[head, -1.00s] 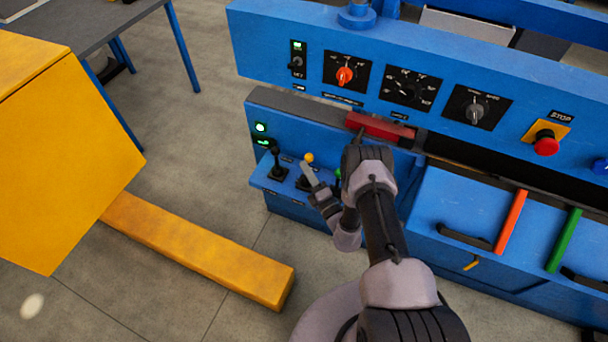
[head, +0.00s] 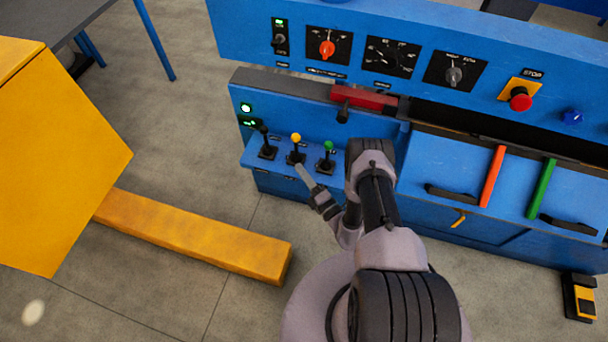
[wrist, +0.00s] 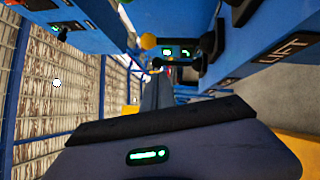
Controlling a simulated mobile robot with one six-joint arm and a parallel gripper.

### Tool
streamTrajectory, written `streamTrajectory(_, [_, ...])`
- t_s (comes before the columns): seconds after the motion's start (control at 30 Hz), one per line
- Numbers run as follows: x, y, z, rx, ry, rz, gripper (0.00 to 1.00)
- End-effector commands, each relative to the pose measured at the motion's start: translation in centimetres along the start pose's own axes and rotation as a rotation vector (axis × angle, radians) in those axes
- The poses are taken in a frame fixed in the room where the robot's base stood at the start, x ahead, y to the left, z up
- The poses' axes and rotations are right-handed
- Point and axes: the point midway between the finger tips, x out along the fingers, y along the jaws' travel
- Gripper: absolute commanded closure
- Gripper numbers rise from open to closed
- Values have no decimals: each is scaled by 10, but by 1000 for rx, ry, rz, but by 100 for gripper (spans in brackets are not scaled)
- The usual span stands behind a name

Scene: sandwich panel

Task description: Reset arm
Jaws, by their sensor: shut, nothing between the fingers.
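My gripper (head: 303,174) is shut and empty in the head view. Its pale fingers point up and left, just below the yellow-knobbed lever (head: 295,138) on the blue machine's small ledge; I cannot tell whether they touch it. My arm is bent, with its dark elbow to the right of the green-knobbed lever (head: 328,146). A black-knobbed lever (head: 266,140) stands to the left. In the wrist view my gripper's dark body, with a green light, fills the bottom, and the yellow knob (wrist: 148,41) shows near the top centre.
The blue panel (head: 235,32) carries dials and a red stop button (head: 520,99). A red bar (head: 365,98) lies below it. Orange (head: 492,176) and green (head: 541,188) bars are at right.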

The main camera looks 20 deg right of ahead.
Motion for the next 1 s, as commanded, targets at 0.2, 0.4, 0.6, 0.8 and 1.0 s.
streamTrajectory(0.2, [-22,0,0,0,0,0,100])
streamTrajectory(0.4, [-24,-1,0,-1,1,1,100])
streamTrajectory(0.6, [-24,-1,0,-1,1,1,100])
streamTrajectory(0.8, [5,32,0,-54,93,66,100])
streamTrajectory(1.0, [83,212,-41,-396,600,397,100])
